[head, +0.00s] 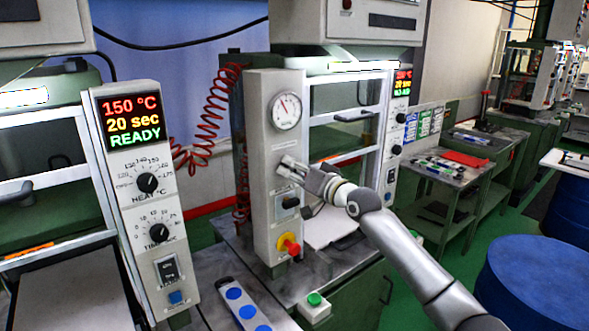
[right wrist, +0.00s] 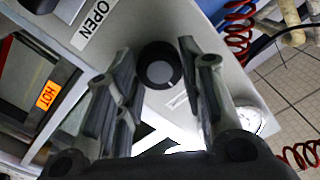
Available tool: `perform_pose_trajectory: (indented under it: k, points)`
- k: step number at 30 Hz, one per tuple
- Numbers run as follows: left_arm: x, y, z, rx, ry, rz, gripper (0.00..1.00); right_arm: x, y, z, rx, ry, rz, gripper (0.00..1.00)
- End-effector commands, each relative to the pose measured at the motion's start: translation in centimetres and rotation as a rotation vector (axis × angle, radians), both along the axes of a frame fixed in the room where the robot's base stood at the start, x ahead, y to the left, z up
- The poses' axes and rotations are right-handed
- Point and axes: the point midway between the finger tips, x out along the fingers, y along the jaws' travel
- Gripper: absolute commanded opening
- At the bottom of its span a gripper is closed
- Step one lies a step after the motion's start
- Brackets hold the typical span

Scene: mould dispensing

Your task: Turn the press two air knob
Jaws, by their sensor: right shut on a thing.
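The press two air knob (right wrist: 160,68) is a dark round knob with a grey centre in the right wrist view. It sits on a pale panel (head: 262,120) beside an "OPEN" label (right wrist: 91,25). My right gripper (head: 288,166) is at this panel, below the pressure gauge (head: 286,111). Its fingers, also in the right wrist view (right wrist: 158,85), stand on both sides of the knob and are shut on it. In the head view the gripper hides the knob. The knob's turn angle cannot be told. My left gripper is not in view.
Below my right gripper are a dark switch (head: 290,203) and a red emergency button (head: 289,246) on yellow. A red coiled hose (head: 205,125) hangs left of the panel. A green button box (head: 314,306) and a blue-dotted strip (head: 241,306) are on the bench.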

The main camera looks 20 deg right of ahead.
Motion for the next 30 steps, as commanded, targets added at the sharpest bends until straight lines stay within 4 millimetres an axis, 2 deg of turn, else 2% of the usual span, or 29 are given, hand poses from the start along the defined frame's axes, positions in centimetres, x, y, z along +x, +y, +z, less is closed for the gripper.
perform_pose_trajectory:
  k: [21,30]
  points:
    - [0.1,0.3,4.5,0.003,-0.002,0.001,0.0,0.0,0.0,0.1,0.598,0.218,-0.001,0.12]
    - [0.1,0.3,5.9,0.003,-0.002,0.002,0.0,0.0,-0.1,-0.1,0.786,0.286,-0.002,0.12]
